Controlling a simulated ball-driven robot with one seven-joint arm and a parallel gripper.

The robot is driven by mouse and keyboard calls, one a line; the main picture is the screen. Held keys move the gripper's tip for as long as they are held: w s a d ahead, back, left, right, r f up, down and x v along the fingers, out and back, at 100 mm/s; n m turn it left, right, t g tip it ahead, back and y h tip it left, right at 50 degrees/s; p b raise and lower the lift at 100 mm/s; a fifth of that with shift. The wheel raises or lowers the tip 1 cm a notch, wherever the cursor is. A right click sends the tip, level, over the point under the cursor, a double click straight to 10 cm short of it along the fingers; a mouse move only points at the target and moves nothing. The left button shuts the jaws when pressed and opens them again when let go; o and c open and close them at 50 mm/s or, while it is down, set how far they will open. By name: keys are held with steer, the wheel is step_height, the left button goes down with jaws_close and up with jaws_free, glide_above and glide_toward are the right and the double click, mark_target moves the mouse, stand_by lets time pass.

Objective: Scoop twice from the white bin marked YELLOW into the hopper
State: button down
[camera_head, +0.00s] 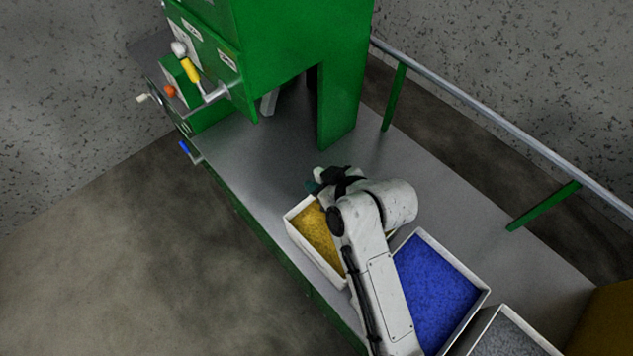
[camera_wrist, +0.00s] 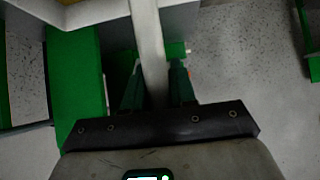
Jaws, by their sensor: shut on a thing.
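The white bin (camera_head: 293,239) with yellow granules (camera_head: 318,236) stands on the metal bench, partly hidden behind my arm. No label shows on it. My gripper (camera_head: 321,181) is over the bin's far end in the head view, largely covered by my wrist. In the wrist view, my gripper (camera_wrist: 157,88) has its two green fingers shut on a pale, straight handle (camera_wrist: 148,40), which runs up out of the frame. The handle's far end is outside the picture, so I cannot tell whether a scoop holds granules. I cannot make out the hopper's opening on the green machine (camera_head: 285,40).
A white bin of blue granules (camera_head: 437,290) and one of grey granules (camera_head: 505,335) stand to the right. The machine has a yellow-handled lever (camera_head: 190,70) at its left. A railing (camera_head: 490,115) runs behind the bench (camera_head: 255,165). Bare bench lies between machine and bins.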

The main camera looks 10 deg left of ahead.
steer(key=shift+t+y, duration=0.6)
steer(key=shift+y, duration=0.1)
steer(key=shift+s+d+r+p, duration=0.1)
steer(key=shift+s+d+r, duration=0.25)
steer(key=shift+r, duration=0.55)
steer(key=shift+s+d+r+p, duration=0.2)
steer(key=shift+d+r, duration=0.2)
steer(key=shift+r, duration=0.55)
steer(key=shift+s+d+r+p, duration=0.1)
steer(key=shift+s+d+r, duration=0.25)
steer(key=shift+r, duration=0.55)
step_height(320, 180, up, 9)
steer(key=s+d+t+y+p, duration=0.1)
steer(key=d+p, duration=0.1)
steer(key=p, duration=0.1)
steer(key=shift+s+d+r+y+p, duration=0.2)
steer(key=shift+s+y+p, duration=0.1)
steer(key=shift+s+p, duration=0.05)
